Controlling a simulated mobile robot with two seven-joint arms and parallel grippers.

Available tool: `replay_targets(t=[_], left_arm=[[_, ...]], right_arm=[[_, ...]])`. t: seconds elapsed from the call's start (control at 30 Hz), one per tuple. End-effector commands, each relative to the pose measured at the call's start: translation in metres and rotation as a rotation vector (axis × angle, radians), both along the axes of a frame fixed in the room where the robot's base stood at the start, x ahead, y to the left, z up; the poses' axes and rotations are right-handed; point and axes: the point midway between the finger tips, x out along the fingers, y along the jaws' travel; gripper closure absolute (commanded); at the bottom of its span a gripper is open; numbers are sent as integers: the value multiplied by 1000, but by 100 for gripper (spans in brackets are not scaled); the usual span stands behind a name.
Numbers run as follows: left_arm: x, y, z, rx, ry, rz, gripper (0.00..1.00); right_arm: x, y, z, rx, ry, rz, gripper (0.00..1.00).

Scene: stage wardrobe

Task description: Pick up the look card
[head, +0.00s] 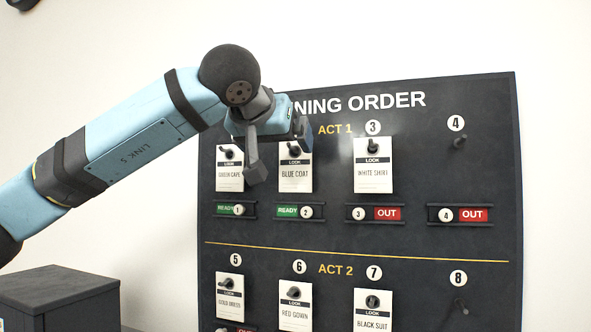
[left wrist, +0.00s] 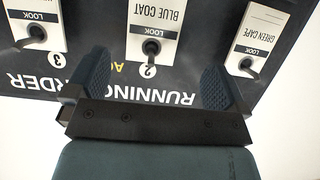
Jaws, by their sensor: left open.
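The look cards hang on pegs on a black running-order board (head: 420,110). In the top row are the green cape card (head: 230,175), the blue coat card (head: 295,176) and the white shirt card (head: 373,178). My left gripper (head: 279,152) is open and empty in front of the board, near the tops of the green cape and blue coat cards. In the left wrist view the blue coat card (left wrist: 153,28) shows between the two fingers, apart from them. The green cape card (left wrist: 258,38) is beyond one finger. My right gripper is not in view.
The lower row holds the fifth-place card (head: 230,302), red gown card (head: 294,308) and black suit card (head: 372,312). Pegs 4 (head: 459,142) and 8 (head: 461,306) are bare. Ready/out sliders sit below the top cards. A dark box (head: 60,290) stands at lower left.

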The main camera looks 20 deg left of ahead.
Motion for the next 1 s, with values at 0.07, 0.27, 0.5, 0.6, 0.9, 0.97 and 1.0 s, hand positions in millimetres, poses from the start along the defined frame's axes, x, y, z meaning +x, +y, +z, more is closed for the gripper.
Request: replay_targets(t=[0.07,0.27,0.5,0.6,0.9,0.97,1.0], left_arm=[[7,0,-3,-1,1,-1,0],[17,-2,-7,-1,1,-1,0],[48,-10,-20,-3,3,0,0],[57,-10,-23,-2,1,0,0],[59,-10,-23,-2,0,-1,18],[59,-10,-23,-2,0,-1,32],[59,-10,-24,-2,0,-1,41]], right_arm=[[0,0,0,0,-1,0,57],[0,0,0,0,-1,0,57],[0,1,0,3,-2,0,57],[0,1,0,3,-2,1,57],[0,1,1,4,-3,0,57],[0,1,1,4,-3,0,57],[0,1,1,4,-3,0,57]])
